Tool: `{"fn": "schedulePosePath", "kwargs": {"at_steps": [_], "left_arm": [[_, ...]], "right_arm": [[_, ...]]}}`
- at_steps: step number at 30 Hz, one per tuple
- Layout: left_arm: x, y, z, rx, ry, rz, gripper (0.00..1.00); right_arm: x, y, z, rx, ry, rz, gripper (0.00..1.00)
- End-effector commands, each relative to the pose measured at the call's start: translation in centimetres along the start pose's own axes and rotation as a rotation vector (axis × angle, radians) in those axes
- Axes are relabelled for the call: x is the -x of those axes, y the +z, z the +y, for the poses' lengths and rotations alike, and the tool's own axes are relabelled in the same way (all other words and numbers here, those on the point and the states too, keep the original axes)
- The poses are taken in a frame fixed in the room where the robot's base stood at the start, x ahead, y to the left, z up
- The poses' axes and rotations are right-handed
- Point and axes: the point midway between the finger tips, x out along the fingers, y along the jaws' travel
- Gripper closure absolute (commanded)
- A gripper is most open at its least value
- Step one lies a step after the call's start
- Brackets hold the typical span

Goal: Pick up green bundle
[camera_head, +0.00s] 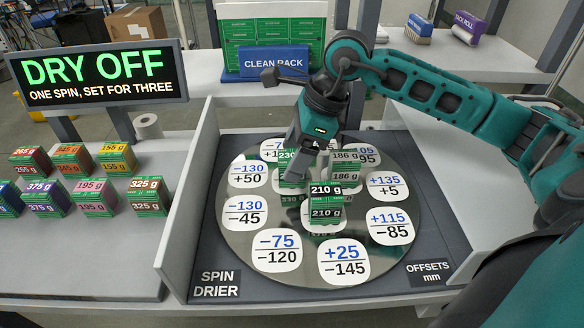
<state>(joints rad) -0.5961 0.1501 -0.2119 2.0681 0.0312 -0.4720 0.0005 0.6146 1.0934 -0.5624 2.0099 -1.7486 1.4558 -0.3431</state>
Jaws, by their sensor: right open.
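The green bundle (287,171), marked 230 g with a green label, stands on the mirror-like spin drier disc (255,235), near its middle and towards the back. My right gripper (311,165) points down just right of it, above the disc. The gripper is open, and its body partly covers the bundle's right side. Whether a finger touches the bundle cannot be told. A 186 g bundle (344,168) with a grey label stands to the right. A 210 g bundle (326,203) with a black label stands in front. My left gripper is not in view.
White offset labels ring the disc. A raised white wall (190,205) separates the drier from the left counter, where several bundles such as the 325 g one (148,196) stand. The DRY OFF sign (98,75) is behind them. A clean rack (271,40) stands at the back.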

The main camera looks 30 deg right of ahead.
Motion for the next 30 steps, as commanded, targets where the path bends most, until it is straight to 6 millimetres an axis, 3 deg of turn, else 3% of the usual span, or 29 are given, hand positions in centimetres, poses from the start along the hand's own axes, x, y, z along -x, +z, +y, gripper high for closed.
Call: {"fn": "schedulePosePath", "kwargs": {"at_steps": [6, 14, 30], "left_arm": [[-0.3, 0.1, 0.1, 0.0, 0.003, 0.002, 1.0], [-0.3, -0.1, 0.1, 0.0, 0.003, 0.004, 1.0], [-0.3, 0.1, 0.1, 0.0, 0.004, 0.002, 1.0]], "right_arm": [[-2.9, -0.1, 0.0, 0.001, 0.002, -0.001, 0.23], [-3.2, 0.0, -0.1, 0.001, -0.001, 0.0, 0.23], [-3.1, 0.0, -0.1, 0.001, -0.001, -0.001, 0.74]]}}
